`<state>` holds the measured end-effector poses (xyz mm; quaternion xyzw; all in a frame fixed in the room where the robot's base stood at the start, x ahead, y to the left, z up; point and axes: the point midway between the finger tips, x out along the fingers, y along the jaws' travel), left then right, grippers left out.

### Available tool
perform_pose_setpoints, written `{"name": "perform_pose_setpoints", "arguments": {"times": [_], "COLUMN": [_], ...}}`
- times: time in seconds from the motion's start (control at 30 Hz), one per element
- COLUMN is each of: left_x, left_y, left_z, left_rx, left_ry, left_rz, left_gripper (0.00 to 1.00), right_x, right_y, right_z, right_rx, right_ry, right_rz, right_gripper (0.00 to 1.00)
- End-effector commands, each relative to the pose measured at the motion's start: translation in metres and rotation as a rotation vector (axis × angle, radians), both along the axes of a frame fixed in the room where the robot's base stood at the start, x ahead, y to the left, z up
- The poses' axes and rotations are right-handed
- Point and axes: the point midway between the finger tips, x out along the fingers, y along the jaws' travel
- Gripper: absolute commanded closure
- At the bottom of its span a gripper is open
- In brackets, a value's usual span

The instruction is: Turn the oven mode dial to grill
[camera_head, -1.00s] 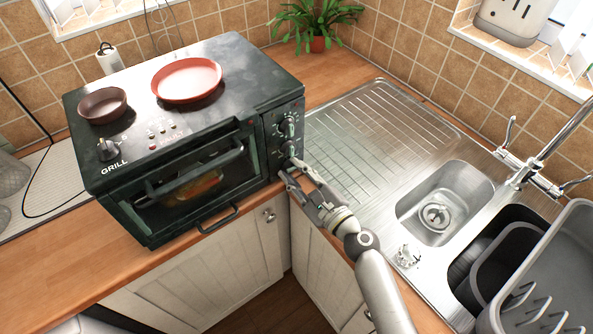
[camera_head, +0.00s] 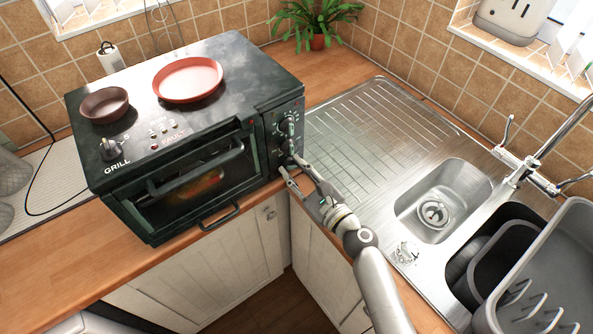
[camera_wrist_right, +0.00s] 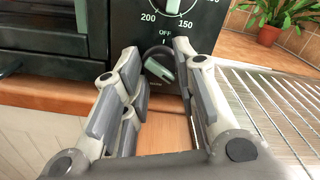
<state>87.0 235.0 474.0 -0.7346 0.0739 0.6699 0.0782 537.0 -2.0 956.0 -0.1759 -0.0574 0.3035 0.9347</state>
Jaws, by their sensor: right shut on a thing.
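The dark countertop oven (camera_head: 222,97) stands on the worktop, its control panel at the right end of its front. An upper dial (camera_head: 288,127) is marked with numbers. Below it a smaller dark dial (camera_wrist_right: 160,70) with a pale pointer sits under the word OFF in the wrist view; its pointer slants. The dial's lower marks are hidden. My left gripper is not in view.
A red dish (camera_head: 187,80) and a brown bowl (camera_head: 104,104) sit on the oven. The steel sink (camera_head: 440,200) and its drainer (camera_head: 370,125) lie right of my arm. A grey rack (camera_head: 545,270) is at lower right. A potted plant (camera_head: 317,42) stands behind.

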Motion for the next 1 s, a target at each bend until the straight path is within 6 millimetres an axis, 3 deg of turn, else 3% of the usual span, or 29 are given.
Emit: {"name": "perform_pose_setpoints", "arguments": {"times": [0.03,0.07,0.23,0.67,1.0], "left_x": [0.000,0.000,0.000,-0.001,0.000], "left_y": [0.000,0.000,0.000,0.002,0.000], "left_z": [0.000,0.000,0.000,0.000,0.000], "left_rx": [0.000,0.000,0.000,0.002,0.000], "left_ry": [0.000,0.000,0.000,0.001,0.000], "left_rz": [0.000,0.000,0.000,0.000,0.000], "left_gripper": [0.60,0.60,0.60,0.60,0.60], "right_x": [0.000,0.000,0.000,-0.008,-0.064], "right_y": [0.000,0.000,0.000,-0.006,-0.046], "right_z": [-0.002,-0.002,-0.001,-0.002,-0.002], "right_rx": [-0.002,-0.002,-0.002,-0.003,-0.005], "right_ry": [0.003,0.003,0.001,0.002,0.003], "right_rz": [0.000,0.000,0.000,0.000,0.000], "right_gripper": [0.96,0.71,0.50,0.50,0.50]}}
